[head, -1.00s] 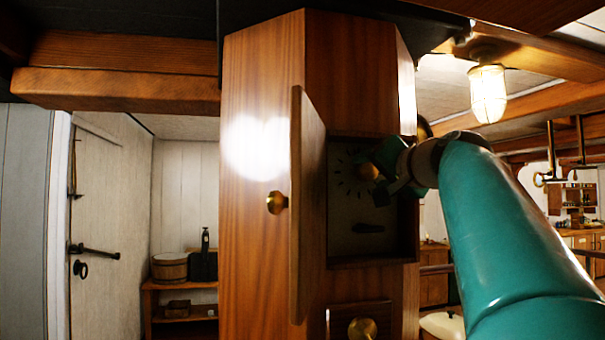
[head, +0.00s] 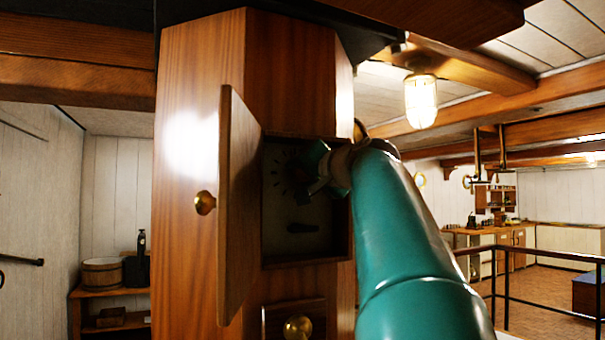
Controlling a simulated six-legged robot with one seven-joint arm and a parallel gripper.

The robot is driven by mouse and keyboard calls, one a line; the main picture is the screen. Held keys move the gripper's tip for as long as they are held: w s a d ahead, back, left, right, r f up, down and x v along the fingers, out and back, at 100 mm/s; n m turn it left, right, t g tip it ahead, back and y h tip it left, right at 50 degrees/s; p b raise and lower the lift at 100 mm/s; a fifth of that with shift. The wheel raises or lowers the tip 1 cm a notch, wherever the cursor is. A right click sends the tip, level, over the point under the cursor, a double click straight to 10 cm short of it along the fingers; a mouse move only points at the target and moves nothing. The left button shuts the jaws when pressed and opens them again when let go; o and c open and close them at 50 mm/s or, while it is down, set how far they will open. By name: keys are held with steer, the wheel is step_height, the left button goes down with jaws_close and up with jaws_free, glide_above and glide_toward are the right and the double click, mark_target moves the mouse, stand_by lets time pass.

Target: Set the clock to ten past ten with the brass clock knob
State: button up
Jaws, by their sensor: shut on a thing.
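The clock dial (head: 275,182) is a dark face with a ring of black marks, set inside an open recess in a wooden column. My gripper (head: 307,178) is at the upper right of the dial, shut on the brass clock knob, which my fingers and wrist almost wholly hide. My arm also covers the right part of the dial. I cannot make out the hands or read the time.
The recess's wooden door (head: 238,200) stands open on the left, with a brass knob (head: 205,203) beside it. A dark, elongated piece (head: 302,228) sits low in the recess. Below is a panel with another brass knob (head: 298,327). A railing (head: 540,255) stands at right.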

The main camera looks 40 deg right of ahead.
steer(key=shift+m, duration=0.3)
steer(key=m, duration=0.6)
steer(key=shift+t, duration=0.3)
steer(key=m, duration=0.4)
steer(key=shift+h, duration=0.4)
steer(key=shift+s+m, duration=0.1)
steer(key=shift+m, duration=1.7)
steer(key=shift+m+h, duration=0.3)
steer(key=shift+h, duration=0.1)
